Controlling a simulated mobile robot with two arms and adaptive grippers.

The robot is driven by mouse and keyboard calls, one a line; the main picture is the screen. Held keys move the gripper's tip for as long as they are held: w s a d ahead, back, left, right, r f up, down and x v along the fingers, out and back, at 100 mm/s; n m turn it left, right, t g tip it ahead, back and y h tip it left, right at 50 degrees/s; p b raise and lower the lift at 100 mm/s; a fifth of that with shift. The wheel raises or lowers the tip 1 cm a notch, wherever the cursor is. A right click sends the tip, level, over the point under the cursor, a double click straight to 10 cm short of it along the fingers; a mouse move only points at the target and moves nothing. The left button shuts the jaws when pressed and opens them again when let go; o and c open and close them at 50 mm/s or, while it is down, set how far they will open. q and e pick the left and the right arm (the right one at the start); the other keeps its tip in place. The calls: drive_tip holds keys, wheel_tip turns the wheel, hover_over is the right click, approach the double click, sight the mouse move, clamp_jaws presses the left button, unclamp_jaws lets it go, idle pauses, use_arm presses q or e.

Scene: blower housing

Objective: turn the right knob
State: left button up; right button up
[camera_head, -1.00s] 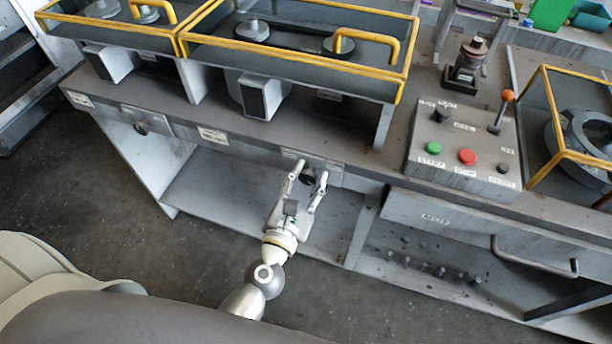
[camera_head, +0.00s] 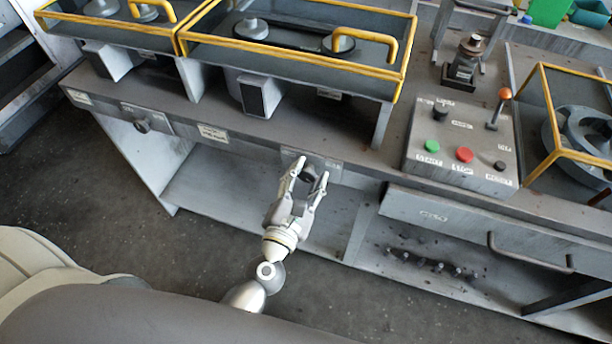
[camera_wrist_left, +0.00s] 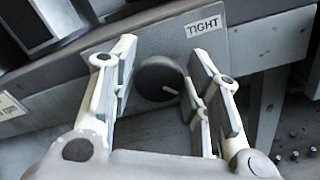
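The right knob (camera_wrist_left: 158,80) is a dark round dial with a light pointer line, on a grey plate on the bench's front. The left wrist view shows a "TIGHT" label above and right of it. In the head view the knob (camera_head: 308,174) shows between the fingertips. My left gripper (camera_head: 310,172) is open, with its fingers on either side of the knob. In the left wrist view the gripper (camera_wrist_left: 160,75) has a gap to the knob on the left, while the right finger is close to its edge; contact cannot be told. My right gripper is not in view.
Another knob (camera_head: 143,126) sits further left on the bench front. A control box (camera_head: 462,150) with buttons and a lever stands on the bench top. A drawer (camera_head: 455,222) with a handle is to the right. The lower shelf (camera_head: 225,190) has free room.

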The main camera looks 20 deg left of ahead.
use_arm(q)
drive_tip(key=shift+o, duration=1)
drive_tip(key=s, duration=1.2)
drive_tip(key=shift+a, duration=0.2)
drive_tip(key=shift+f, duration=0.1)
